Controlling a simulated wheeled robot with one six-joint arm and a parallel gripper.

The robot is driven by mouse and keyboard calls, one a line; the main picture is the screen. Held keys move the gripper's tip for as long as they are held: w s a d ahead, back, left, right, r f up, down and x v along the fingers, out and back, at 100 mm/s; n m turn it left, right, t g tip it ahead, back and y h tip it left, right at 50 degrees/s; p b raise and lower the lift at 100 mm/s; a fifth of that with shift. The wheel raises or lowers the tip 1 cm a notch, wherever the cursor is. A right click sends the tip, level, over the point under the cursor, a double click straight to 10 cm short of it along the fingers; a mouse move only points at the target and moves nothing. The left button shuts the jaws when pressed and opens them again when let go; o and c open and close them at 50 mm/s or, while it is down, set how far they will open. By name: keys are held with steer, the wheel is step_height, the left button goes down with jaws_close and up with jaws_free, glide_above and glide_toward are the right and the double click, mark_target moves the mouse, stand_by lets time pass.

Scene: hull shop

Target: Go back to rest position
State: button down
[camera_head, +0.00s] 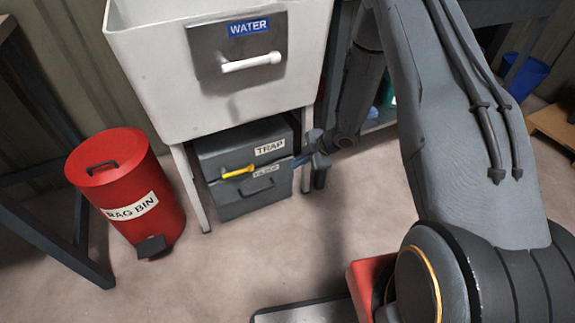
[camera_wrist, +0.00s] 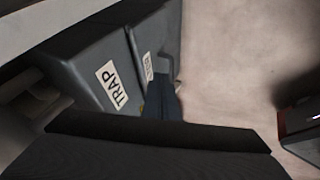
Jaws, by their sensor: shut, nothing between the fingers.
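My gripper (camera_head: 312,163) is at the right side of the grey trap box under the white sink, close to its front corner. It is shut, with nothing held. Whether it touches the box is not clear. In the wrist view the dark gripper finger (camera_wrist: 163,100) points at the box, and a dark part of my wrist fills the bottom. My arm comes down from the upper right of the head view and is bent, with the gripper low and out in front.
The white sink (camera_head: 160,85) marked WATER stands above. A red rag bin (camera_head: 128,185) stands left. A blue bucket (camera_head: 525,75) is far right.

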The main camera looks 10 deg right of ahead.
steer(key=shift+v, duration=1.45)
step_height(320, 180, up, 19)
steer(key=d+m+t+h, duration=0.1)
steer(key=m+h, duration=0.5)
steer(key=s+a+r+m+g+p, duration=0.15)
steer(key=s+a+r+m, duration=0.35)
steer(key=s, duration=0.6)
steer(key=s+r+m+g+b, duration=0.1)
steer(key=s+r+m+g, duration=0.1)
steer(key=s+r, duration=0.7)
steer(key=s+a+r+m+g+p, duration=0.1)
steer(key=s+a+r+m+g, duration=0.25)
steer(key=s, duration=0.95)
steer(key=d+r+m+t+p, duration=0.1)
steer(key=d+r+m+p, duration=0.2)
steer(key=d+r+p, duration=0.7)
steer(key=r+p, duration=0.2)
steer(key=p, duration=0.7)
steer(key=shift+w+t, duration=0.15)
steer(key=shift+t, duration=0.15)
steer(key=shift+f+m, duration=0.1)
steer(key=shift+m, duration=0.15)
